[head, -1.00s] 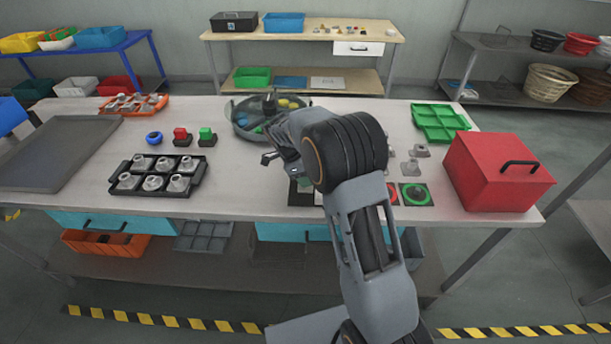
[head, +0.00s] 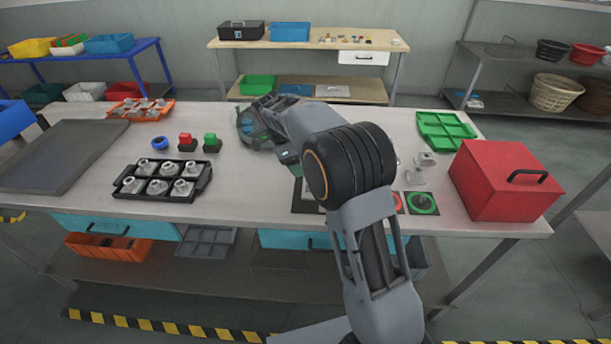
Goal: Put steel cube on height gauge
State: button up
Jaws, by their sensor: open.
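My gripper (head: 262,108) is at the far side of the workbench, over a dark round tank (head: 246,128). Only the tank's left part shows, with something blue inside. My wrist and forearm cover the rest of it and much of the bench's middle. The jaws are open, but the fingertips are small and partly hidden. I cannot pick out the steel cube; it may be behind my arm or inside the tank. I cannot identify a height gauge for certain. Small grey metal parts (head: 425,160) stand on the bench to the right of my arm.
A red toolbox (head: 490,185), a green tray (head: 445,130) and a green ring pad (head: 422,203) are at right. An orange tray (head: 165,112) is at the far left.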

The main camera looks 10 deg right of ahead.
jog(key=s+d+r+n+t+y, duration=0.2)
jog(key=s+r+n, duration=0.5)
jog(key=s+n, duration=0.25)
jog(key=s+f+n+t+y, duration=0.2)
jog(key=s+f+n+t, duration=0.1)
jog(key=s+n, duration=0.9)
jog(key=s+f, duration=0.1)
jog(key=s, duration=0.1)
jog(key=shift+s+d, duration=0.3)
jog(key=shift+d, duration=0.1)
